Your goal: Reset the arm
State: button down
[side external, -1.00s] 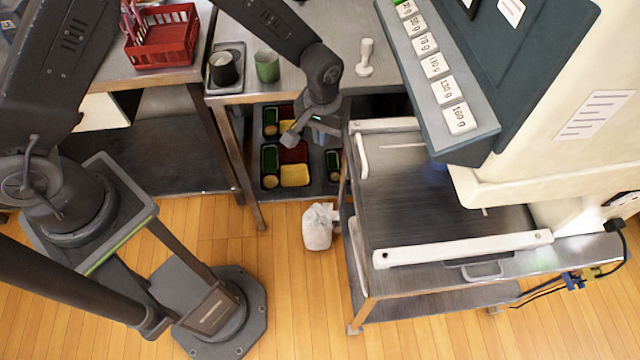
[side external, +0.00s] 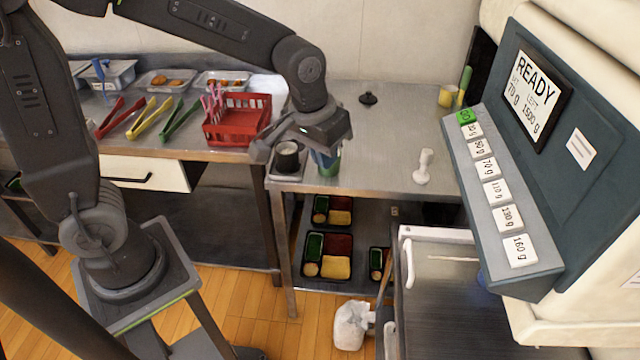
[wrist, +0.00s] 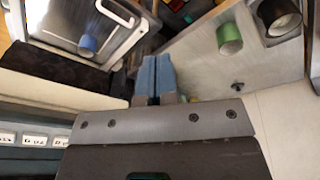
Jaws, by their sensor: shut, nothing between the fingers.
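My gripper (side external: 324,152) is raised over the steel table, in front of the green cup (side external: 331,172), which it partly hides. In the wrist view its two blue fingers (wrist: 155,65) are side by side, shut and empty. The dark cup (side external: 287,160) stands upright on a small tray just left of the gripper. Both cups also show in the wrist view, the green one (wrist: 230,40) and the dark one (wrist: 278,18). Bento trays (side external: 326,280) with green, red and yellow compartments lie on the lower shelf.
A red basket (side external: 237,132), coloured tongs (side external: 150,117) and food trays stand on the left counter. A white stamp-like object (side external: 423,167) stands on the table. The machine (side external: 500,210) with a READY screen is at right. The table's middle is clear.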

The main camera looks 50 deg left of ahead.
jog(key=s+a+r+t, duration=0.1)
jog(key=s+a+r, duration=0.1)
jog(key=s, duration=0.5)
jog(key=s+a+r+m+t, duration=0.1)
jog(key=s+a+r+t, duration=0.1)
jog(key=s+r, duration=0.3)
jog(key=s+a, duration=0.1)
jog(key=s, duration=0.1)
jog(key=shift+s+a+m, duration=0.3)
jog(key=shift+s, duration=0.1)
